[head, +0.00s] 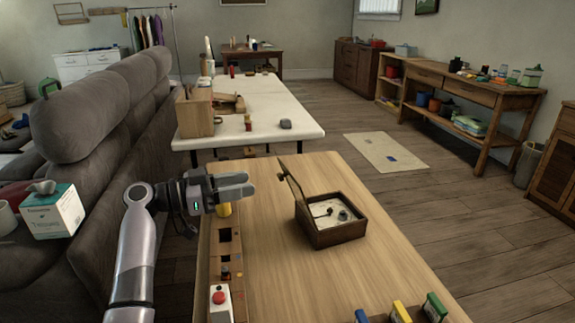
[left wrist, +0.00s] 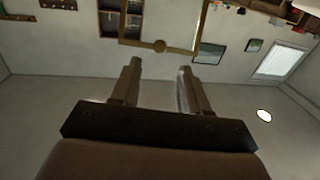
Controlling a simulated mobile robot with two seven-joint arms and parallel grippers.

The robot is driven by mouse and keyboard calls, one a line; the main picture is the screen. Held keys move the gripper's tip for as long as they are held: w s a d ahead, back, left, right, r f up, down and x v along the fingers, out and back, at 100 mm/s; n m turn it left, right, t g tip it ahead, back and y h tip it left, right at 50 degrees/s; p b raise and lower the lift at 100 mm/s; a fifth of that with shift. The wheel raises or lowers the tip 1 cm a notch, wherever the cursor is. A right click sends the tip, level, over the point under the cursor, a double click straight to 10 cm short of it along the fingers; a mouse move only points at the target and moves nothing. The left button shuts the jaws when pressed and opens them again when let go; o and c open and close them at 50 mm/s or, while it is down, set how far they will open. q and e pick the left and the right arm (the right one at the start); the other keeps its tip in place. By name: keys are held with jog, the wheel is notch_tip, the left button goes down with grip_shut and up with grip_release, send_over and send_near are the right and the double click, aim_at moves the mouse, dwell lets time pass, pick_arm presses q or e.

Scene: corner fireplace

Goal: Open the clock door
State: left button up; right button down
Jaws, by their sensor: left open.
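The clock is a square dark wooden case (head: 338,236) lying face up on the light wooden table, with a pale face and small dark parts inside. Its framed door (head: 293,195) is hinged at the case's left side and stands raised, leaning a little left. In the left wrist view, which looks upside down, the door frame (left wrist: 188,48) shows with a round knob (left wrist: 160,46) on its free edge. My left gripper (head: 247,186) is left of the door, apart from it, open and empty, its fingers (left wrist: 157,85) pointing toward the door. My right gripper is not in view.
A grey sofa (head: 100,120) stands left.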

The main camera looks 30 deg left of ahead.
pick_arm(q)
jog(key=x, duration=0.8)
jog(key=shift+p, duration=0.3)
jog(key=shift+c, duration=0.3)
jog(key=shift+w+r, duration=0.1)
grip_shut()
